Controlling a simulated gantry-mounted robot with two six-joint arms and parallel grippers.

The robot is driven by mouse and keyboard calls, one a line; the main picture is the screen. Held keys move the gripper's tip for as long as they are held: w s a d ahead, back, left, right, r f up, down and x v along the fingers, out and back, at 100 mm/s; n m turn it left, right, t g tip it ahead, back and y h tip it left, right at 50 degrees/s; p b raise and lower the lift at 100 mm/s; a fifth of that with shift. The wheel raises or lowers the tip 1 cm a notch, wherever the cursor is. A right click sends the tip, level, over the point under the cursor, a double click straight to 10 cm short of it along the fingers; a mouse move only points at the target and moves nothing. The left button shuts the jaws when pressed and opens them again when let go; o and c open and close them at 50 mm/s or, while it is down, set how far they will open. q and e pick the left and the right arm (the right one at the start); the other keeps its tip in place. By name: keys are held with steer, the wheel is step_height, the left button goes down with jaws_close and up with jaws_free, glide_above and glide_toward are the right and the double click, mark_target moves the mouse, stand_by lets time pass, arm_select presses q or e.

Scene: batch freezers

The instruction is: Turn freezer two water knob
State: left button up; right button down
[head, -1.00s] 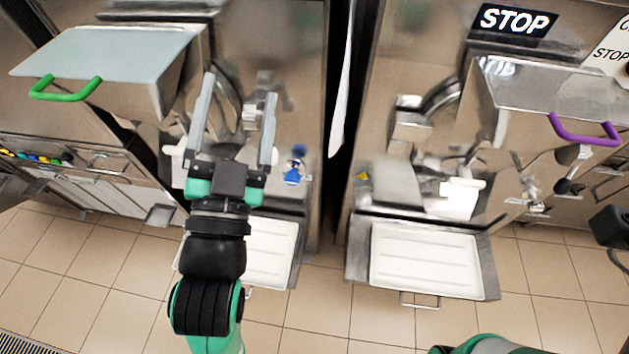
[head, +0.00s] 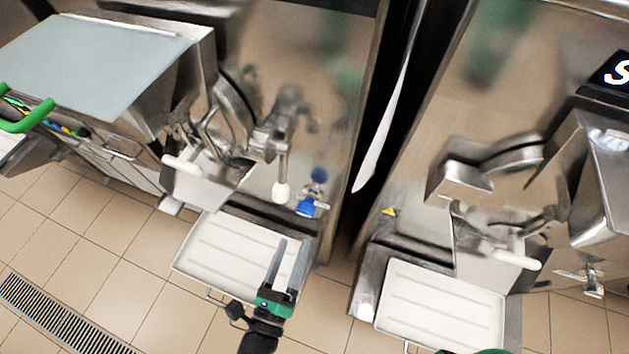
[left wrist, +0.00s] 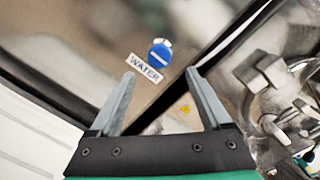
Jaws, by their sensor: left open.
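The blue water knob (head: 307,208) is on the front of the left freezer, low and near its right edge. It also shows in the left wrist view (left wrist: 160,55), round with a pale bar across it, beside a white label (left wrist: 144,68) reading WATER. My left gripper (head: 293,242) is open and empty, below the knob in the head view and over the right side of the white tray. In the left wrist view its spread fingers (left wrist: 160,74) point toward the knob and label, apart from them.
A white tray (head: 215,262) sits below the left freezer's spout, and another tray (head: 440,310) below the right freezer. A white-tipped lever (head: 281,190) is just left of the knob. A dark gap (head: 372,150) separates the freezers. Tiled floor (head: 90,270) is clear in front.

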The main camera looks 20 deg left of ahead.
mark_target(304, 214)
arm_select(q)
steer(key=w, duration=0.7)
steer(key=w+a, duration=0.1)
steer(key=w, duration=0.2)
steer(key=shift+w+a, duration=0.1)
steer(key=shift+w, duration=0.3)
arm_select(e)
steer(key=shift+s+f, duration=0.25)
steer(key=shift+s, duration=0.1)
arm_select(q)
jaws_close()
